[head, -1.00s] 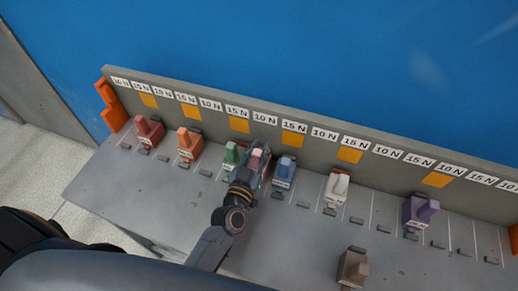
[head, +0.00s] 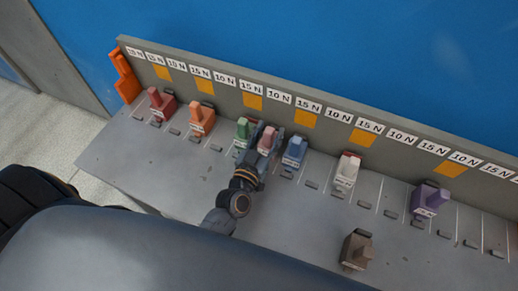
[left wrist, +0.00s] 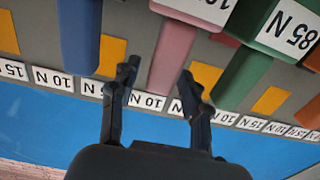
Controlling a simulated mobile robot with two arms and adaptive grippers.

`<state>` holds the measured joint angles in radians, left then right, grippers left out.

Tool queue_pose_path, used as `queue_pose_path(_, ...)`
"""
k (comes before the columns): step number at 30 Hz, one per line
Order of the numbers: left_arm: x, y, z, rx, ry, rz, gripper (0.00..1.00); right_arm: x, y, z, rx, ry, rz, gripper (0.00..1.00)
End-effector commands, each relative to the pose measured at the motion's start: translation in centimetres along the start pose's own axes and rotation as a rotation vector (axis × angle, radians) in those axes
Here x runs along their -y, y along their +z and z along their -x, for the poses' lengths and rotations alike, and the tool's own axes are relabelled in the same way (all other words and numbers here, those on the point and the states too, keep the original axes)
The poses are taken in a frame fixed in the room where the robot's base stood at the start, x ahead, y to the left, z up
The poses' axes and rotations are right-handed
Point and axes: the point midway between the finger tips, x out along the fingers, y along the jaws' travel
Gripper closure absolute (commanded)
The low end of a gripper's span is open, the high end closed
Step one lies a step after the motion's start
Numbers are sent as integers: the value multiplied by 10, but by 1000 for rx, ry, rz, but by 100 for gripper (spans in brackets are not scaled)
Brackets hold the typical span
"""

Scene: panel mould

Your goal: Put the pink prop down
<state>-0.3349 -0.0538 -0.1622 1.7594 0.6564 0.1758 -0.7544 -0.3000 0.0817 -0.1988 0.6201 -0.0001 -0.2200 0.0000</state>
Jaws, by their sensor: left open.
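The pink prop (head: 268,138) stands on the grey shelf between the green prop (head: 243,129) and the blue prop (head: 294,151). My left gripper (head: 261,135) is at it, with its fingers open on either side, and partly hides its lower part. In the left wrist view the pink prop (left wrist: 173,55) shows between the two spread fingers (left wrist: 158,85), apart from the left finger and close to the right one. Whether a finger touches it cannot be told. My right gripper is not in view.
The grey shelf (head: 185,170) also bears red (head: 161,103), orange (head: 201,119), white (head: 347,171) and purple (head: 429,200) props. A brown prop (head: 356,250) stands nearer the front. A labelled back wall (head: 330,108) runs behind. The left front is clear.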

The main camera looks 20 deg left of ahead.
Motion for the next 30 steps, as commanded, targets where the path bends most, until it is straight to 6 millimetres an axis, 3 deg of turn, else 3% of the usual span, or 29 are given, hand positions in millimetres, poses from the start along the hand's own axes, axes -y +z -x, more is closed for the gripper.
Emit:
queue_pose_path(6,0,3,49,3,1,1,53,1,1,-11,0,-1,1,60)
queue_pose_path(12,0,2,84,2,0,0,53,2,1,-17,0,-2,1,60)
queue_pose_path(18,0,0,98,0,1,1,53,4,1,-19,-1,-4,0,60)
queue_pose_path(30,0,0,99,-1,0,1,53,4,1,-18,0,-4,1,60)
